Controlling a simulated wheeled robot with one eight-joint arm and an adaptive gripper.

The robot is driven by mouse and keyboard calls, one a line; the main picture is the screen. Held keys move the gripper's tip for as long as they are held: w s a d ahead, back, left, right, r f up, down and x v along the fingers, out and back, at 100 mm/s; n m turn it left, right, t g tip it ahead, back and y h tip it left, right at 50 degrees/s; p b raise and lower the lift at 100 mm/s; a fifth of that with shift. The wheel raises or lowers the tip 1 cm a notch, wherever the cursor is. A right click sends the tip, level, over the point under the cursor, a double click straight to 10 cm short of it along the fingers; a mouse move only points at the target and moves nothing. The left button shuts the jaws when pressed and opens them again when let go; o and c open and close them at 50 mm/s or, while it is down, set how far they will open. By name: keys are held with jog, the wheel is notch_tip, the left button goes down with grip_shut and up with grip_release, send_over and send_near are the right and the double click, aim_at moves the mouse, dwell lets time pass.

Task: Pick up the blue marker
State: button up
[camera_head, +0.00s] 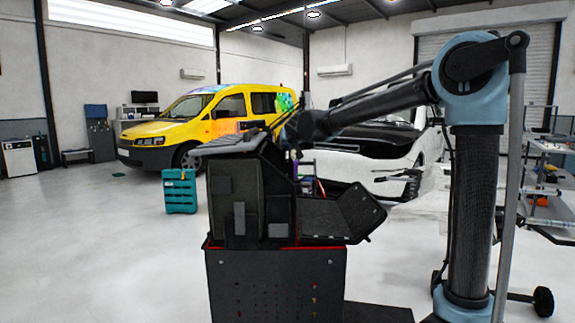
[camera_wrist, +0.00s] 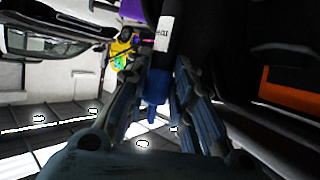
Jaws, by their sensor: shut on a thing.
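In the wrist view my gripper (camera_wrist: 160,84) is closed around the blue end of a marker (camera_wrist: 156,88). The marker's dark body with a white printed label (camera_wrist: 163,34) runs up the picture from between the fingers. In the head view my gripper (camera_head: 290,137) is at the upper right edge of a black tool bag (camera_head: 250,205). It is small and dark there, and I cannot make out the marker in that view.
The bag stands on a dark cart (camera_head: 275,285) with a red rim; its flap (camera_head: 340,215) hangs open at right. A teal crate (camera_head: 180,191) stands on the floor at left. A yellow van (camera_head: 205,120) and a white car (camera_head: 375,165) are behind.

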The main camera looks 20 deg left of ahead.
notch_tip(320, 180, up, 11)
dwell(0.3)
jog(key=shift+r, duration=0.1)
dwell(0.5)
